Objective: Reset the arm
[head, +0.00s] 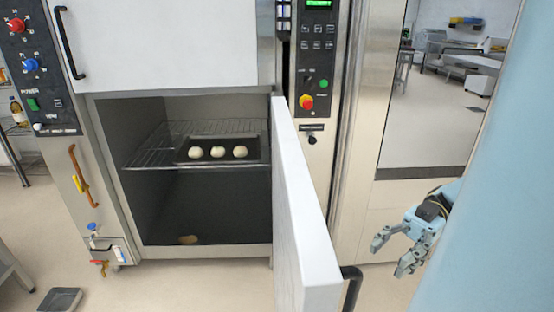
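My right gripper (391,256) hangs at the right of the head view, beside a large pale blue surface. Its fingers are spread apart with nothing between them. It is to the right of the open oven door (298,215) and apart from the door's black handle (351,287). My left gripper is not in the picture. Inside the oven, a dark tray (186,151) with three pale dough balls (218,153) sits on a wire rack (147,152).
A brownish piece (188,239) lies on the oven floor. The upper oven door (155,45) is closed. Control panels (318,50) flank the ovens. A dark flat object (60,300) lies on the floor at lower left. Floor in front of the oven is clear.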

